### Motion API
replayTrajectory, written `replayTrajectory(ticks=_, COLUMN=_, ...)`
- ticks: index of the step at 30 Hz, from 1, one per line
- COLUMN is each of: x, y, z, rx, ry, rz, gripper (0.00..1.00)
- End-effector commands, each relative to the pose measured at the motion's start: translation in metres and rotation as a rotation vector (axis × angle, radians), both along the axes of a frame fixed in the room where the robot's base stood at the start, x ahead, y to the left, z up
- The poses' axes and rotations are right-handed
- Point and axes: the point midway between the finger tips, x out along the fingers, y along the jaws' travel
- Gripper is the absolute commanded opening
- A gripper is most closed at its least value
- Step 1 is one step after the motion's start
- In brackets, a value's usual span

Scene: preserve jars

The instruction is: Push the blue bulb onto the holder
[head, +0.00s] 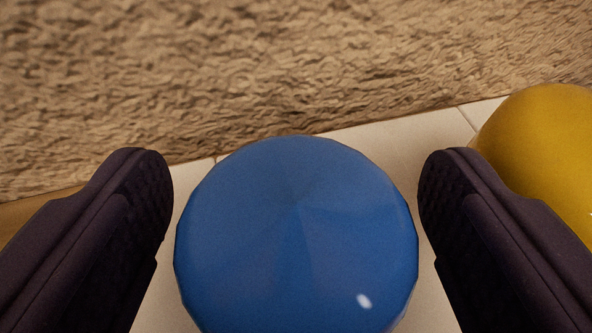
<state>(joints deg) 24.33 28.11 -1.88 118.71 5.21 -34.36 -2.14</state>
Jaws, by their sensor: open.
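The blue bulb (296,235) is large and round in the lower middle of the head view, its lower edge cut off by the frame. My gripper (296,195) is open, with one dark finger on each side of the bulb. A narrow gap shows between the bulb and each fingertip, so neither visibly touches it. No holder can be made out in this view. What is under the bulb is hidden by the bulb itself.
A yellow rounded object (545,145) stands at the right edge, close behind my right finger. A pale tiled surface (400,150) lies beneath. A rough brown textured surface (250,70) fills the top.

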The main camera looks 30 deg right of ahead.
Motion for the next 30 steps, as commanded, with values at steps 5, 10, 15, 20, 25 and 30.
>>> replayTrajectory(ticks=5, x=0.000, y=0.000, z=0.000, rx=0.000, ry=0.000, rz=0.000, gripper=0.83)
replayTrajectory(ticks=10, x=0.000, y=0.000, z=0.000, rx=0.000, ry=0.000, rz=0.000, gripper=0.44)
replayTrajectory(ticks=15, x=0.000, y=0.000, z=0.000, rx=0.000, ry=0.000, rz=0.000, gripper=0.29)
replayTrajectory(ticks=20, x=0.000, y=0.000, z=0.001, rx=0.000, ry=0.000, rz=0.000, gripper=0.29)
replayTrajectory(ticks=25, x=0.000, y=0.000, z=0.012, rx=-0.001, ry=-0.002, rz=0.000, gripper=0.29)
replayTrajectory(ticks=30, x=0.000, y=0.000, z=0.036, rx=-0.002, ry=-0.004, rz=0.000, gripper=0.29)
